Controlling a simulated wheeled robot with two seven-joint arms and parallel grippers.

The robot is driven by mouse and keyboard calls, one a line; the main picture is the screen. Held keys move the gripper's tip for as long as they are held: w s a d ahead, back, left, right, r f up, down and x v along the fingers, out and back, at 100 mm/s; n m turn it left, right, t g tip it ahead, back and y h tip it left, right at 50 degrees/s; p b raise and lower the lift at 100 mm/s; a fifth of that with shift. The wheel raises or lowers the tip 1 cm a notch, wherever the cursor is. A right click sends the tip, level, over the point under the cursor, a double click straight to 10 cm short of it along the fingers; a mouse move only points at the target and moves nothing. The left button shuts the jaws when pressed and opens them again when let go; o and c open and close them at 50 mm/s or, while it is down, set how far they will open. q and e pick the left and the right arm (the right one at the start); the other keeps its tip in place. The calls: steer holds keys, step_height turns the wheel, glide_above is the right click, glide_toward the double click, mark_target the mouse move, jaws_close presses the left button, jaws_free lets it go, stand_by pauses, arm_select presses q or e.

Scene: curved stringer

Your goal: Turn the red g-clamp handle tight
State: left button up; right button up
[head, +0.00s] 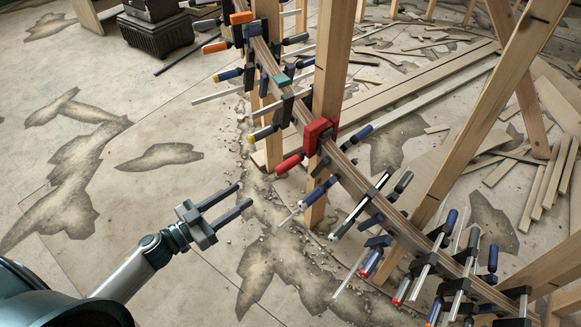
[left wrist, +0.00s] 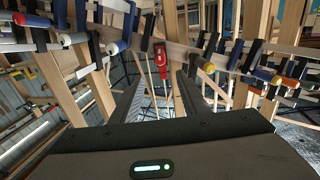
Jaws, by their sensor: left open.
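The red g-clamp (head: 318,132) grips the curved wooden stringer (head: 345,172) beside an upright post. Its red handle (head: 289,164) points down and left toward my side. My left gripper (head: 245,195) is open and empty, with its two dark fingers pointing at the stringer. It is apart from the red handle, to the left of it and lower in the head view. In the left wrist view, the red clamp (left wrist: 160,60) shows near the middle, ahead and between the open fingers. My right gripper is not in view.
Several other clamps with blue, orange and black handles line the stringer on both sides, such as a blue one (head: 325,189) just below. Wooden posts (head: 332,62) stand along it. Planks (head: 420,85) lie on the floor behind. The left floor is mostly clear.

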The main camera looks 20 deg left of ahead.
mark_target(285, 166)
arm_select(q)
steer(key=x, duration=1.5)
steer(key=shift+w+d+p, duration=0.2)
steer(key=shift+w+p, duration=0.1)
steer(key=shift+p, duration=0.05)
steer(key=shift+x, duration=0.85)
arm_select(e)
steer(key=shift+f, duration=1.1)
arm_select(q)
steer(key=shift+c, duration=0.6)
jaws_close()
